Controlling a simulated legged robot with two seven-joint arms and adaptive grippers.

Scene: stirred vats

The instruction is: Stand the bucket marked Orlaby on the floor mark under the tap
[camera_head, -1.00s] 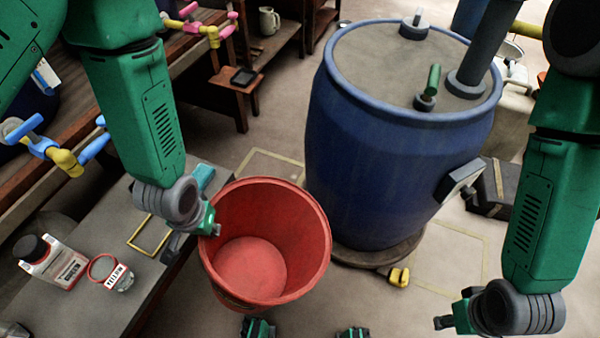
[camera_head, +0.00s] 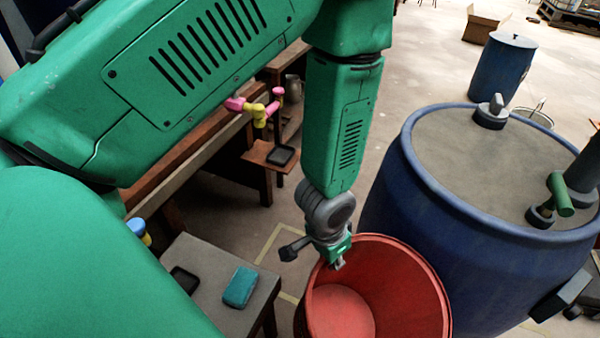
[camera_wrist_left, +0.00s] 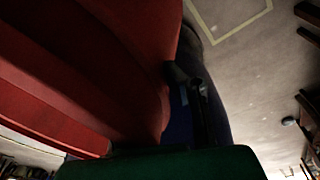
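A red bucket (camera_head: 430,285) is at the bottom centre of the head view, open side up, its lower part cut off. No lettering on it is readable. My left gripper (camera_head: 338,260) is at its left rim and appears shut on it. In the left wrist view the bucket's red wall (camera_wrist_left: 90,70) fills the left side, with a dark finger (camera_wrist_left: 185,85) against its edge. A pink and yellow tap (camera_head: 262,107) is at the bench behind. A pale yellow floor outline (camera_head: 268,243) is partly hidden behind the bucket; an outline also shows in the wrist view (camera_wrist_left: 240,30).
A large blue vat (camera_head: 450,230) stands close right of the bucket. A grey table (camera_head: 215,255) with a teal block (camera_head: 240,286) is at left. A low brown stand (camera_head: 262,157) is behind. A smaller blue barrel (camera_head: 502,72) is farther back.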

